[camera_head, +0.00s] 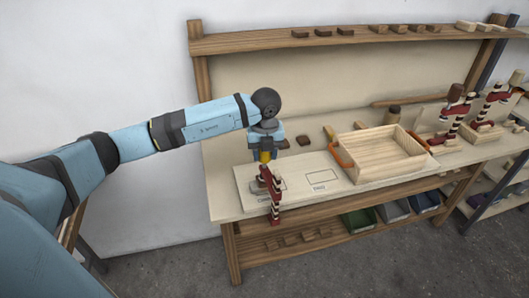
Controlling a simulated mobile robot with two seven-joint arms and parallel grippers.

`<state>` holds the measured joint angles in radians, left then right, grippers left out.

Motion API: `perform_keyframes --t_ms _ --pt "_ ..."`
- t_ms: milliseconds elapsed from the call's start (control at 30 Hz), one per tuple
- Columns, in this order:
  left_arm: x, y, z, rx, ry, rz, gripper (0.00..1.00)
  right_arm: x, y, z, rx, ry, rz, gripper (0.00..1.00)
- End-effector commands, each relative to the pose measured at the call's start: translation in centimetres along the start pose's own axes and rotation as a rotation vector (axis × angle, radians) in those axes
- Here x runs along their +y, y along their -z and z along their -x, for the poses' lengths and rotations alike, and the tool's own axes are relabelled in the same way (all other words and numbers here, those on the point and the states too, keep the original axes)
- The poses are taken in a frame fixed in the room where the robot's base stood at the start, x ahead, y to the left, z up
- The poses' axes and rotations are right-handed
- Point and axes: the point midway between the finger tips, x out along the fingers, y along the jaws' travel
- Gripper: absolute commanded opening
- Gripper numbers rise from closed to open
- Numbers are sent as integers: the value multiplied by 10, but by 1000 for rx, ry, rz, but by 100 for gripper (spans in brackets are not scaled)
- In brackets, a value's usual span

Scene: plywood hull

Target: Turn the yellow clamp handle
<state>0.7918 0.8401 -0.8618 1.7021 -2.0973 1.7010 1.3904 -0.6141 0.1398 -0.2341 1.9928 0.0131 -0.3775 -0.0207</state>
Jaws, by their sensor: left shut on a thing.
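The clamp (272,193), dark red with pale bands, stands at the front edge of the workbench, on the pale board. Its yellow handle (265,157) points up at the clamp's top. My left gripper (266,149) comes down from above and is shut on the yellow handle. The fingers hide the upper part of the handle. My right gripper is out of view.
A pale board (323,180) with outlined rectangles lies under the clamp. An open wooden tray (352,166) stands to its right, with an orange-handled tool (340,152) beside it. More red clamps (455,112) stand at the far right. A shelf (260,43) runs along the back.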

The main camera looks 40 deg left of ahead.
Motion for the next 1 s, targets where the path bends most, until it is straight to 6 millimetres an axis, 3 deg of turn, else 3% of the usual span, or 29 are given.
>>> perform_keyframes --t_ms 433,467,533,867,1000 --pt "0 1 -2 2 -3 7 17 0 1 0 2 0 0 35" --pt "0 1 -2 2 -3 7 48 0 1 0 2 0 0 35" --pt "0 1 -2 2 -2 7 64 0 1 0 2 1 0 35" --pt "0 0 1 0 0 7 67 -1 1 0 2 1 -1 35" --pt "0 0 15 -1 2 6 67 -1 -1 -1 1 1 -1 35"
